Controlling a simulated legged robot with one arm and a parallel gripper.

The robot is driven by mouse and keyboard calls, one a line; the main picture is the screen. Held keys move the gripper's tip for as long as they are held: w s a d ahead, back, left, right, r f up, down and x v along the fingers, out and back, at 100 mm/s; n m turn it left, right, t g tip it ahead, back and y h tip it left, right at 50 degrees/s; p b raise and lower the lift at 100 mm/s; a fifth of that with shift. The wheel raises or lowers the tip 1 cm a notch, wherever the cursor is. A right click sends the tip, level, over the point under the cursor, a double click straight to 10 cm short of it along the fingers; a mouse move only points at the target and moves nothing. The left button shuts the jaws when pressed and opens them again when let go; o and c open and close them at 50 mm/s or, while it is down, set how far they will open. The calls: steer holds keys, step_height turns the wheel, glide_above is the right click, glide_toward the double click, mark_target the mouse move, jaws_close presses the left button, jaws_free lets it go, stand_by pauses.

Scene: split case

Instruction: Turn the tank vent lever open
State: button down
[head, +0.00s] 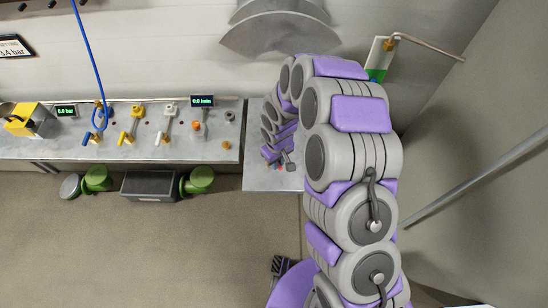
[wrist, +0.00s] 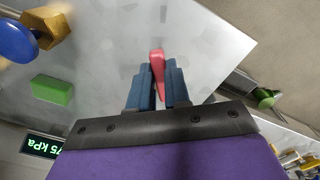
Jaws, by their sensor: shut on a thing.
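A red lever (wrist: 157,57) stands out between the fingertips of my gripper (wrist: 157,80) in the wrist view. The two blue fingers are shut on it, one on each side. Its lower end is hidden by the fingers, and I cannot tell its turn angle. In the head view my gripper is small at the end of my arm, over the right-hand metal bench section (head: 262,181); my arm hides much of that area.
The wrist view shows a green block (wrist: 52,92), a brass fitting (wrist: 47,30) with a blue knob (wrist: 14,42), and a display reading 75 kPa (wrist: 43,146). Left on the long bench are yellow (head: 130,124) and white valves (head: 168,122). A wall (head: 470,120) stands right.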

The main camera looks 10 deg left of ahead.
steer(key=n, duration=0.2)
steer(key=w+n+p, duration=0.2)
steer(key=n, duration=0.1)
steer(key=shift+d+r+n, duration=0.1)
steer(key=shift+d+n, duration=0.2)
steer(key=shift+d, duration=0.1)
steer(key=n, duration=0.1)
steer(key=w+n, duration=0.1)
steer(key=n, duration=0.1)
steer(key=shift+w+n, duration=0.5)
steer(key=shift+n, duration=0.6)
steer(key=c, duration=1.1)
jaws_free()
steer(key=shift+d, duration=0.1)
